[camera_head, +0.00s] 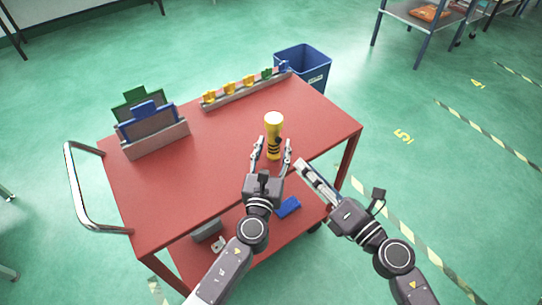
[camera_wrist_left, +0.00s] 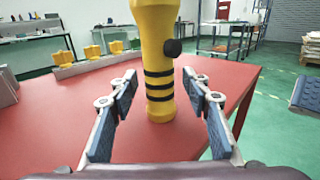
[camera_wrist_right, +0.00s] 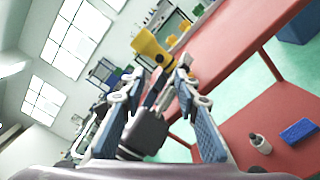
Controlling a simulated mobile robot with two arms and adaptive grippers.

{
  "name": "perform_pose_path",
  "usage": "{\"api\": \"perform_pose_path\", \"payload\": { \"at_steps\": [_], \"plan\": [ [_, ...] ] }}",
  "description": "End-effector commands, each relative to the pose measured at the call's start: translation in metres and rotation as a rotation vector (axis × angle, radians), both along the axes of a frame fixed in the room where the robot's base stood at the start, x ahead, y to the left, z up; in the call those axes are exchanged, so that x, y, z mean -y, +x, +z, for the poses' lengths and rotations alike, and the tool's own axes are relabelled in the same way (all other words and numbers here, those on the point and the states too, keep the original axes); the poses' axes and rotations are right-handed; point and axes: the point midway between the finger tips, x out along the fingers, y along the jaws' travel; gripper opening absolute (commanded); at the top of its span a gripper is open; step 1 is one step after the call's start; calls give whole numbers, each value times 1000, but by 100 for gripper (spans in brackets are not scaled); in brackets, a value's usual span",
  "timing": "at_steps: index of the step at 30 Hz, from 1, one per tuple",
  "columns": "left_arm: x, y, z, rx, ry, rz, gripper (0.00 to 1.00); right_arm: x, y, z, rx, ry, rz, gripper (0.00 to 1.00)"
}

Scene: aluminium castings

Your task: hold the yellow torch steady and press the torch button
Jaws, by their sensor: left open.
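The yellow torch (camera_head: 273,122) stands upright on the red cart top, with black bands around its lower body. It also shows in the left wrist view (camera_wrist_left: 154,55), where the dark round button (camera_wrist_left: 173,47) sticks out on its right side. My left gripper (camera_head: 274,147) is open, with one finger on each side of the torch's lower body and gaps showing. My right gripper (camera_head: 303,166) is to the right of the torch and lower in the picture, at the cart's edge. In the right wrist view its fingers (camera_wrist_right: 157,80) are apart and empty, with the torch (camera_wrist_right: 152,47) beyond.
The red cart (camera_head: 180,200) holds a grey rack (camera_head: 158,139) with green and blue plates and a strip (camera_head: 245,91) of yellow, green and blue pieces. A blue bin (camera_head: 303,66) stands behind. A blue block (camera_head: 288,207) lies on the lower shelf.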

Motion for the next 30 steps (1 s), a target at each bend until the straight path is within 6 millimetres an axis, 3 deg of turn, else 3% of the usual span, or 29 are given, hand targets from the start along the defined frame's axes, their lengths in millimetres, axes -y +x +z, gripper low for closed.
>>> {"api": "perform_pose_path", "payload": {
  "at_steps": [10,22,24,30],
  "plan": [
    [1,5,0,-1,0,0,44,0,0,0,0,0,0,29],
    [1,5,0,-1,0,0,1,0,0,0,0,0,0,29],
    [1,5,0,-1,0,0,0,0,0,0,0,0,0,29],
    [1,5,0,-1,0,0,0,0,0,0,0,0,0,8]
  ]
}}
